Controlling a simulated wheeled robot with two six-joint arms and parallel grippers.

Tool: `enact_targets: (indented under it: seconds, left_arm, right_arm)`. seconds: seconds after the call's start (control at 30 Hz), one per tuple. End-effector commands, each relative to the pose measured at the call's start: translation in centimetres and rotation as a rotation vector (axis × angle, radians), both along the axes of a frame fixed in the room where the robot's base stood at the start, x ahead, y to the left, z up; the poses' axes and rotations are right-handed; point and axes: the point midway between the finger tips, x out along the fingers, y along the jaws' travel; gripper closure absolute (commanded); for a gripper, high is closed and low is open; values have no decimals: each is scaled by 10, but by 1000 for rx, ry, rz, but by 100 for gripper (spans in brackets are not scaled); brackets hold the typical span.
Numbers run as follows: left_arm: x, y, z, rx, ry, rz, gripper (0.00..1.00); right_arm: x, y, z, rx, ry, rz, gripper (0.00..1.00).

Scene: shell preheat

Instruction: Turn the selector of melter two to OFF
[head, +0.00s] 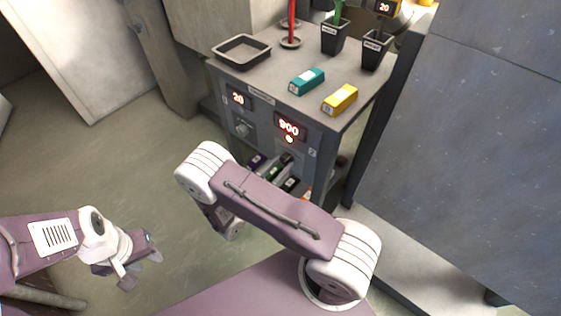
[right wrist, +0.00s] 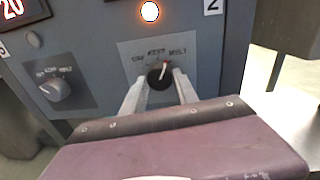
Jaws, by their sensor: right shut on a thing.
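In the right wrist view the selector of melter two (right wrist: 158,79) is a dark round knob on a light plate, under the number 2. Its pale pointer leans up and to the right, toward the MELT side of the small labels. My right gripper (right wrist: 161,77) has its fingers on either side of the knob and is shut on it. My left gripper (head: 141,270) is open and empty, low at the left, far from the panel.
Melter one's selector (right wrist: 56,89) is left of my right gripper; its display (head: 238,98) reads 20. On the cabinet top are a dark tray (head: 242,61), a teal box (head: 307,81) and a yellow box (head: 340,100). A grey wall (head: 470,140) stands at the right.

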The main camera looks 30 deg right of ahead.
Motion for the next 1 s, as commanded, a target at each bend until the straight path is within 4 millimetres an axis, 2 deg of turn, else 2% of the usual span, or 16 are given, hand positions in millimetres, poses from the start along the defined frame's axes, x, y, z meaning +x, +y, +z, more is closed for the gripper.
enact_targets:
  seconds: [0.03, 0.4, 1.0]
  left_arm:
    - [0, 0, 11, 0, 0, 0, 64]
    - [0, 0, 39, 0, 0, 0, 64]
    - [0, 0, 64, 0, 0, 0, 64]
  right_arm:
    - [0, 0, 5, -14, 40, 0, 100]
    - [0, 0, 4, -150, 364, 1, 100]
    - [1, 0, 2, -364, 882, 0, 100]
